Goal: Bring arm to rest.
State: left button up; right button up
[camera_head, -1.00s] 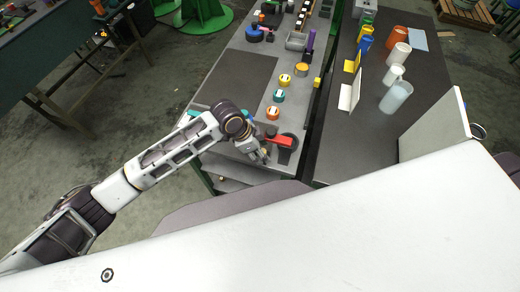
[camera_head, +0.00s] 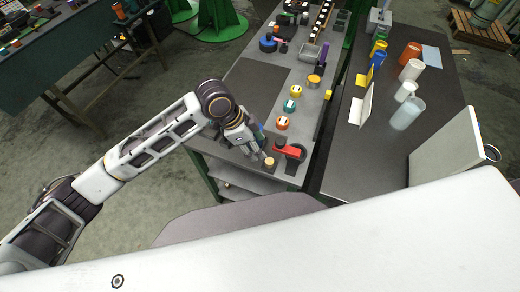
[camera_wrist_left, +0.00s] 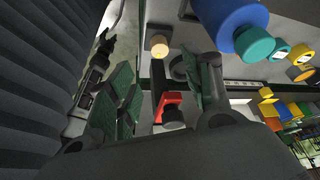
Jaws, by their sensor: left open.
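My left gripper (camera_head: 257,151) hangs over the near end of the grey workbench (camera_head: 243,82) in the head view. In the left wrist view its two green-padded fingers (camera_wrist_left: 165,95) are apart with nothing held between them. A tan round piece (camera_head: 269,163) stands on the bench just beyond the fingertips, and it also shows in the wrist view (camera_wrist_left: 159,45). A red-handled part with a black round base (camera_head: 287,150) lies to the right of the gripper. It appears between the fingers in the wrist view (camera_wrist_left: 171,104), apparently below them. My right gripper is not in view.
Orange (camera_head: 282,123), teal (camera_head: 289,106) and yellow (camera_head: 296,90) round parts stand in a row on the bench. A blue cylinder (camera_wrist_left: 228,20) is close beside the fingers in the wrist view. A dark table (camera_head: 372,145) with cups stands to the right.

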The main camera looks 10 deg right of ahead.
pick_arm(q)
jog(key=shift+a+r, duration=0.2)
jog(key=shift+r, duration=0.35)
jog(key=shift+d, duration=0.1)
dwell(0.3)
